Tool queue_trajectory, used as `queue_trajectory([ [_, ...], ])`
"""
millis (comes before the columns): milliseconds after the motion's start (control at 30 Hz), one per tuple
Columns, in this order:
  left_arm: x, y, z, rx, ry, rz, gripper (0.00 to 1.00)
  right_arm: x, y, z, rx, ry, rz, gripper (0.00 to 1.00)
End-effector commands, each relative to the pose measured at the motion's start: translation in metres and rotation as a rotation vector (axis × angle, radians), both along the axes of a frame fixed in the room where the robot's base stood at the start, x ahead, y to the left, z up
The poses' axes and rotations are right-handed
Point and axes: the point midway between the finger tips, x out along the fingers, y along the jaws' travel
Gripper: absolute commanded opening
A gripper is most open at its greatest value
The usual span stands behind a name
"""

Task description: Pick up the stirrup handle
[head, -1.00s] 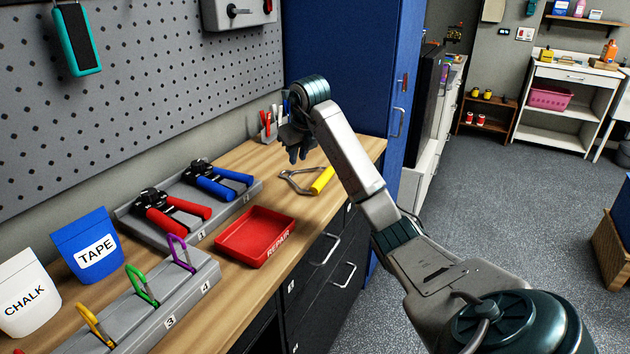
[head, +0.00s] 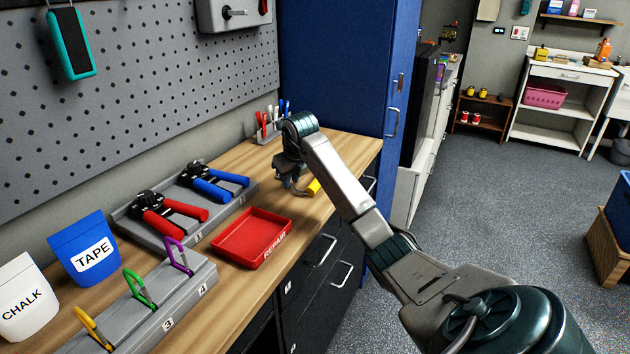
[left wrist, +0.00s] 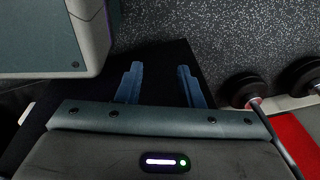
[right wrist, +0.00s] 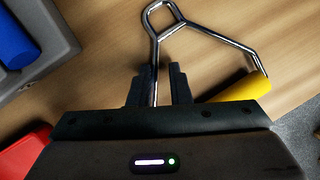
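The stirrup handle lies on the wooden workbench, a bent metal frame with a yellow grip (head: 313,187). In the right wrist view its metal frame (right wrist: 208,33) runs up to a loop at the top, and the yellow grip (right wrist: 243,92) is at the right, partly hidden by my gripper. My right gripper (head: 290,189) is down at the handle. Its fingers (right wrist: 160,72) are partly apart, with one metal side bar between them and a gap still showing. My left gripper (left wrist: 160,72) is open and empty, away from the bench over the floor.
A red repair tray (head: 252,238) lies nearby on the workbench (head: 335,150). Red pliers (head: 170,214) and blue pliers (head: 215,183) rest in a grey holder behind it. Carabiners stand in a front rack (head: 190,280). A blue cabinet (head: 335,70) borders the bench's far end.

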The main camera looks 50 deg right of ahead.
Motion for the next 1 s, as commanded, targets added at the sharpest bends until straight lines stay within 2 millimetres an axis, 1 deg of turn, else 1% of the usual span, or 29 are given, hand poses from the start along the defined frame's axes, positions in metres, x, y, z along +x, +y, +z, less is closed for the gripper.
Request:
queue_trajectory([
  [33,0.0,0.0,0.0,0.0,0.0,0.0,0.34,0.0,0.0,0.0,0.0,0.0,0.0,0.17],
  [67,0.0,0.0,0.0,0.0,0.0,0.0,0.34,0.0,0.0,0.0,0.0,0.0,0.0,0.13],
  [100,0.0,0.0,0.0,0.0,0.0,0.0,0.34,0.0,0.0,0.0,0.0,0.0,0.0,0.06],
  [133,0.0,0.0,0.0,0.0,0.0,0.0,0.34,0.0,0.0,0.0,0.0,0.0,0.0,0.0],
  [667,0.001,0.0,0.002,0.0,-0.006,0.0,0.34,0.0,0.0,0.004,-0.001,-0.002,0.0,0.0],
  [733,-0.004,0.001,-0.002,0.0,0.0,0.001,0.34,0.0,0.0,0.006,-0.001,-0.002,0.0,0.0],
  [800,-0.015,0.002,-0.01,0.0,0.01,0.003,0.34,0.0,0.0,0.009,-0.001,-0.002,0.0,0.0],
  [867,-0.021,0.003,-0.014,0.0,0.013,0.004,0.34,0.0,0.0,0.013,-0.001,-0.002,0.0,0.0],
  [1000,-0.039,0.005,-0.026,0.0,0.017,0.006,0.34,0.0,0.0,0.022,-0.001,-0.002,0.0,0.0],
])
